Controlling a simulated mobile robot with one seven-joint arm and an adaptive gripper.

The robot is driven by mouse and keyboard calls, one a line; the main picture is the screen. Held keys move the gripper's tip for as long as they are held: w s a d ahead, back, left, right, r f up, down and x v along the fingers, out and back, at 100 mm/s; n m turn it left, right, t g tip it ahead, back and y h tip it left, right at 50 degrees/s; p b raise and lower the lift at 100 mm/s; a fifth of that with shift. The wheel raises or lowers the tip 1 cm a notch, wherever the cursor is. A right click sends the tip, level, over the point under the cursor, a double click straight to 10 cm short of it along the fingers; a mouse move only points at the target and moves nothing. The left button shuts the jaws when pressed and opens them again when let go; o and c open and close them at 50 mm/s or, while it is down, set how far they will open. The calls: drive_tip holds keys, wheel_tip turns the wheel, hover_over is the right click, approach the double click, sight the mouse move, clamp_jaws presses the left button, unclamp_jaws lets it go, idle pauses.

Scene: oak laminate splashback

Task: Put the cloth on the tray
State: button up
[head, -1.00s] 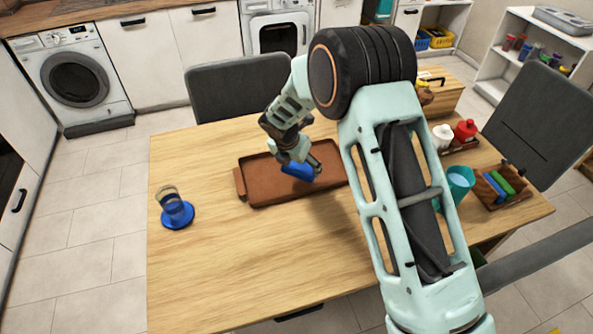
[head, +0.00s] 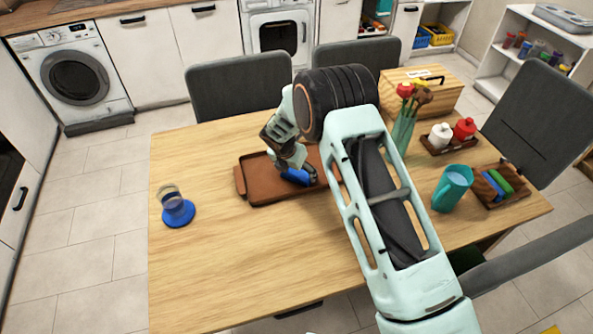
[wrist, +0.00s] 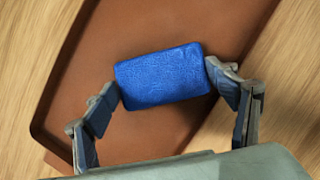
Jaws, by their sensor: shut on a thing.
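The blue cloth (head: 296,177) is a small folded block, also seen in the wrist view (wrist: 162,77). My gripper (head: 302,178) is shut on it, with one finger at each short end in the wrist view (wrist: 163,83). The brown tray (head: 262,192) lies on the table, and the cloth is over its inner floor. The tray's rim and floor also show in the wrist view (wrist: 80,85). I cannot tell whether the cloth touches the tray floor.
A glass on a blue coaster (head: 178,214) stands left of the tray. To the right are a vase with flowers (head: 402,130), a teal cup (head: 453,188), a holder with coloured cloths or sponges (head: 499,187) and a condiment tray (head: 450,143). The table's front left (head: 230,270) is clear.

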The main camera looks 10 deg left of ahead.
drive_tip(key=shift+f, duration=0.2)
drive_tip(key=o, duration=1.3)
drive_tip(key=shift+r, duration=0.1)
drive_tip(key=shift+r, duration=0.25)
drive_tip(key=v, duration=1.2)
drive_tip(key=shift+f+b, duration=0.1)
drive_tip(key=shift+b, duration=0.3)
